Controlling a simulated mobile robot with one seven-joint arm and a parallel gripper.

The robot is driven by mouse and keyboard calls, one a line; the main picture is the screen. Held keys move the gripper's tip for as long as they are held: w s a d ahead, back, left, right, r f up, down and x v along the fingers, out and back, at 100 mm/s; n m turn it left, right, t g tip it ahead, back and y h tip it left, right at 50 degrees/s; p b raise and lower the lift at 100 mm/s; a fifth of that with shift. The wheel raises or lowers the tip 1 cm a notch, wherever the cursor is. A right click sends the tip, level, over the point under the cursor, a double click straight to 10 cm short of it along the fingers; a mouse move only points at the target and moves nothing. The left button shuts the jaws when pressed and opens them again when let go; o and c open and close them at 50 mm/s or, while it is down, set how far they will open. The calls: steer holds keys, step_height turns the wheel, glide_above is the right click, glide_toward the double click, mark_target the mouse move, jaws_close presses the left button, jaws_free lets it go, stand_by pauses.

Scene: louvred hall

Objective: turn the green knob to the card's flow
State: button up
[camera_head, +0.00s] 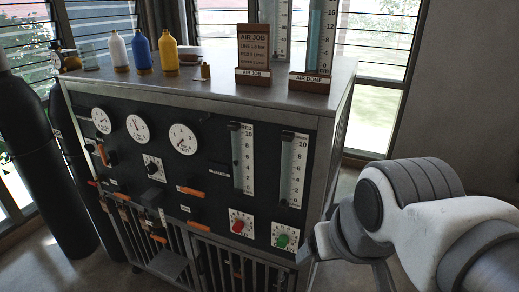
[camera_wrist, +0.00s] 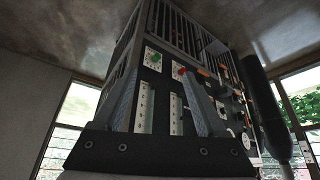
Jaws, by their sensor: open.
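The green knob (camera_head: 283,241) sits on a white plate low on the right of the dark panel. It also shows in the wrist view (camera_wrist: 155,57). Its flow tube (camera_head: 292,168) stands above it; I cannot make out a float level. The card (camera_head: 254,42) stands upright on the cabinet top, headed AIR JOB; its lower lines, a line pressure, a red and seemingly a green flow, are too small to read surely. My gripper (camera_wrist: 161,76) is open and empty, fingers pointing at the panel, apart from the knob. In the head view my arm mostly hides it.
The red knob (camera_head: 239,226) with its own flow tube (camera_head: 243,157) is just left of the green one. Dials, orange-handled valves and a black knob fill the panel's left. Bottles (camera_head: 168,52) stand on top. Dark cylinders (camera_head: 50,170) stand left. Floor right of the cabinet looks clear.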

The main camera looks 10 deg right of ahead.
steer(key=shift+c, duration=0.3)
steer(key=d+f+n+g+h+b, duration=0.1)
steer(key=d+f+g+h+b, duration=0.15)
steer(key=f, duration=0.45)
steer(key=d+f+n+g+h+b, duration=0.2)
steer(key=d+f+b, duration=0.15)
steer(key=f, duration=0.35)
steer(key=n+t+h+b, duration=0.5)
steer(key=n+t+b, duration=0.9)
steer(key=n, duration=0.4)
glide_toward(281, 245)
steer(key=shift+t+y, duration=0.25)
steer(key=shift+x, duration=4.95)
steer(key=shift+s+d, duration=0.1)
steer(key=shift+d, duration=0.05)
